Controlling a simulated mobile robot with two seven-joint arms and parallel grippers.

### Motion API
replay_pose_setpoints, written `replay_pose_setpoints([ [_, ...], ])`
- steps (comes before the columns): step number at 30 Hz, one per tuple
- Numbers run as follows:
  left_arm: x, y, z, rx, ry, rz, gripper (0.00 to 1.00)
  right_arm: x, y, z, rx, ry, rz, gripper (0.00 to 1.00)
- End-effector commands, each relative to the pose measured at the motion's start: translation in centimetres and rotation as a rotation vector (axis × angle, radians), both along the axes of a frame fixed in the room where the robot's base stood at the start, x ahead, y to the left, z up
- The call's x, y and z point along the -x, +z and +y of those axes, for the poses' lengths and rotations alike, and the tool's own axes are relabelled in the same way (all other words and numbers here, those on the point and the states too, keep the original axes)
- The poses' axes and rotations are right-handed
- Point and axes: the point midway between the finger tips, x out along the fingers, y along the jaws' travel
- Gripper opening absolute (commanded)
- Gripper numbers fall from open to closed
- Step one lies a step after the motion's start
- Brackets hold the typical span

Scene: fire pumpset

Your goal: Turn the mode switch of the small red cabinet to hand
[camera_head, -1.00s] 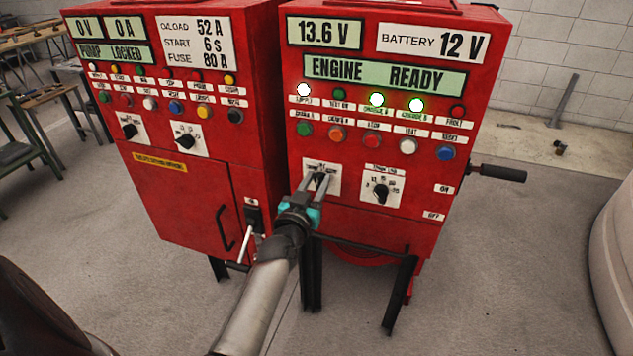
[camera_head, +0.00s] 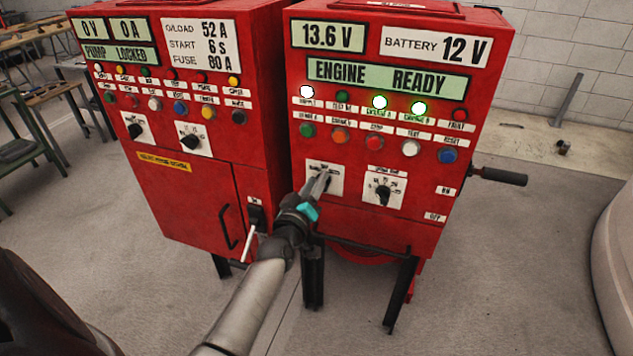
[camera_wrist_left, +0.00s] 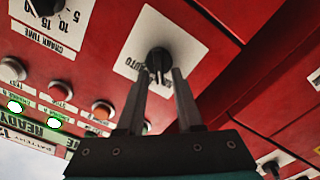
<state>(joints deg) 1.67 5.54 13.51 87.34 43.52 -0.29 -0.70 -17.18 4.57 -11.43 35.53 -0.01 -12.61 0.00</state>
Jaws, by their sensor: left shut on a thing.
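The small red cabinet (camera_head: 385,228) stands at the right, its lit display reading "ENGINE READY". The mode switch is a black knob on a white plate (camera_head: 337,170), lower left on its panel. My left gripper (camera_head: 320,182) reaches up to it and hides most of the knob in the head view. In the left wrist view the black knob (camera_wrist_left: 159,60) sits between the fingertips of my left gripper (camera_wrist_left: 161,80), which are shut on it. The "AUTO" lettering shows on the plate beside the knob; its exact pointing is hard to tell. My right gripper is out of view.
A second black knob (camera_head: 383,192) on a white plate is just right of the mode switch. Buttons and lit lamps sit above. Another red cabinet (camera_head: 190,215) stands close on the left. A crank handle (camera_head: 500,176) sticks out at the right.

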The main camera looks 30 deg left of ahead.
Motion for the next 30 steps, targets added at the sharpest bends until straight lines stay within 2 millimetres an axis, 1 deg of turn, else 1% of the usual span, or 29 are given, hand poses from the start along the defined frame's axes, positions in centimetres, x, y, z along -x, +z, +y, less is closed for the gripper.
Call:
replay_pose_setpoints([
  [3, 0.06, -0.24, 0.02, 0.057, -0.002, -0.010, 0.00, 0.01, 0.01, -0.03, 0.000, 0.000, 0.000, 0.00],
  [9, 0.08, -0.32, 0.07, 0.117, -0.001, -0.024, 0.00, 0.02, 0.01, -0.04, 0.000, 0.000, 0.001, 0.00],
  [25, 0.09, -0.38, 0.06, 0.139, -0.002, -0.028, 0.00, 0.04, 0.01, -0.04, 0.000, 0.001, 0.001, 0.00],
  [26, 0.09, -0.38, 0.06, 0.139, -0.002, -0.028, 0.38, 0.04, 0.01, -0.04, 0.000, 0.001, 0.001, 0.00],
  [27, 0.09, -0.38, 0.06, 0.138, -0.002, -0.028, 0.42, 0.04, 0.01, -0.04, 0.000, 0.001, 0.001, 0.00],
  [30, 0.08, -0.33, 0.08, 0.138, -0.001, -0.029, 0.42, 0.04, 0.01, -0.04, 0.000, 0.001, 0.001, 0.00],
])
